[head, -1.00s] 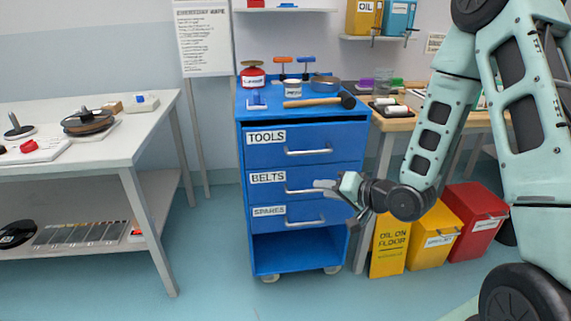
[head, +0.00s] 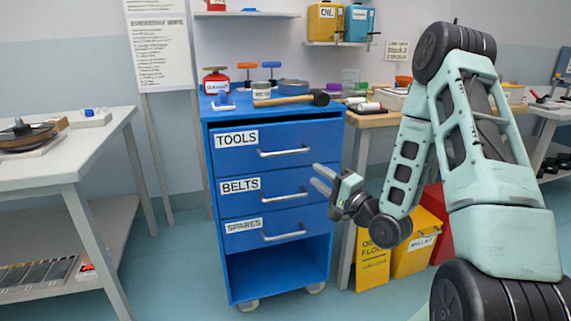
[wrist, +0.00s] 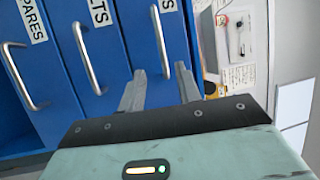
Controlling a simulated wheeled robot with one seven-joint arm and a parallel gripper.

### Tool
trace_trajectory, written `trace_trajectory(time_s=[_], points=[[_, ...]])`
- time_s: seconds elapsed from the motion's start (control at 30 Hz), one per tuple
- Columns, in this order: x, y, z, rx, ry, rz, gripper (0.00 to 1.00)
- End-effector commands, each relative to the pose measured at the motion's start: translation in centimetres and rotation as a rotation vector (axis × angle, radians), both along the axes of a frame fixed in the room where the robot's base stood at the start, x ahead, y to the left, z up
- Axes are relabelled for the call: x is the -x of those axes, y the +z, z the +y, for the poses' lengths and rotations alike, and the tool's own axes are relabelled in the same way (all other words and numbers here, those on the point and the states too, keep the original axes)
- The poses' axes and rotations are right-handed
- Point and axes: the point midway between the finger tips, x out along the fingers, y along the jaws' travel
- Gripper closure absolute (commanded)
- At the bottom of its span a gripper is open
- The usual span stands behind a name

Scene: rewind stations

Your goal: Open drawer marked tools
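The drawer marked TOOLS (head: 275,146) is the top drawer of the blue cabinet (head: 275,275). Its front looks almost flush, and its silver bar handle (head: 284,152) runs across it. The drawers marked BELTS (head: 265,189) and SPARES (head: 265,230) lie below it. My gripper (head: 322,179) is in front of the cabinet's right side, about level with the BELTS drawer, with its fingers apart and empty. In the wrist view, my gripper (wrist: 160,82) points toward the drawer fronts.
A hammer (head: 290,100), a red can (head: 216,82) and other items sit on the cabinet top. A white table (head: 60,165) stands at left. The floor before the cabinet looks clear.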

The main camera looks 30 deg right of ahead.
Motion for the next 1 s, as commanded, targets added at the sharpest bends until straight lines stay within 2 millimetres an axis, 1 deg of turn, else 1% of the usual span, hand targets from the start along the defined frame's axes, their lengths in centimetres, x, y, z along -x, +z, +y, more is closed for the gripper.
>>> trace_trajectory(time_s=[0.03,0.3,0.33,0.4,0.7,0.83,1.0], points=[[-0.4,-0.5,0.1,0.005,0.001,-0.004,0.66],[-2.0,-0.1,0.4,0.003,0.001,-0.005,0.66],[-2.8,0.5,0.5,0.002,0.002,-0.005,0.66],[-4.3,0.9,0.7,0.002,0.002,-0.005,0.66],[-10.1,1.9,1.4,0.000,0.001,-0.004,0.66],[-11.9,2.2,1.6,-0.001,-0.001,-0.002,0.66],[-13.1,2.5,1.7,-0.001,-0.001,-0.002,0.66]])
